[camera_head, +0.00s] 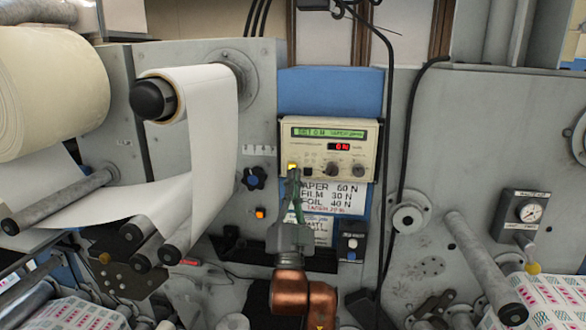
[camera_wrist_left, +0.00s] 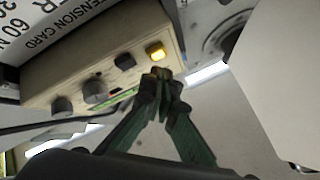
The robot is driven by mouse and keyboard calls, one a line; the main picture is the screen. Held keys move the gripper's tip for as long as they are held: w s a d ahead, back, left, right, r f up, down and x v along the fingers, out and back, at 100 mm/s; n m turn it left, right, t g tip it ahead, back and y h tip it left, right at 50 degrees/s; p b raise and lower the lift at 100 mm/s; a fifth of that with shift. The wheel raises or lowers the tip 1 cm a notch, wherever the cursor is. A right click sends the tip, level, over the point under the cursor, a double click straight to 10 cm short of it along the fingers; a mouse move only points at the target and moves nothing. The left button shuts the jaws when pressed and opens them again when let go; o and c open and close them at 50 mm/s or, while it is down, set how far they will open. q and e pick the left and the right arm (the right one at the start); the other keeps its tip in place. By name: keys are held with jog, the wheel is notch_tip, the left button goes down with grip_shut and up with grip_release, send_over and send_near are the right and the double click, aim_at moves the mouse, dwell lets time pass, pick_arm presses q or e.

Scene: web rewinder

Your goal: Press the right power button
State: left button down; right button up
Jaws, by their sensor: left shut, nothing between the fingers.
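A cream tension control unit (camera_head: 318,150) with a green display and a red readout is mounted on the grey machine. A lit yellow button (camera_head: 291,167) sits at its lower left; it also shows in the left wrist view (camera_wrist_left: 156,51). My left gripper (camera_head: 296,177) is shut and empty, with green fingers pointing up at this button. In the left wrist view the closed fingertips (camera_wrist_left: 162,76) are just beside the yellow button. I cannot tell whether they touch it. My right gripper is not in view.
Dark knobs (camera_head: 331,169) sit right of the button on the unit. A tension card (camera_head: 330,197) hangs below it. An orange button (camera_head: 260,213) and a dark blue knob (camera_head: 254,178) are to the left. A web roller (camera_head: 155,98) stands further left, a gauge box (camera_head: 523,214) at right.

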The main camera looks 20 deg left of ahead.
pick_arm(q)
jog(key=s, duration=0.2)
jog(key=s+d, duration=0.1)
jog(key=s, duration=0.2)
jog(key=shift+s+d+p, duration=0.15)
jog(key=shift+s+p, duration=0.05)
jog(key=shift+p, duration=0.1)
jog(key=shift+w, duration=0.1)
dwell(1.9)
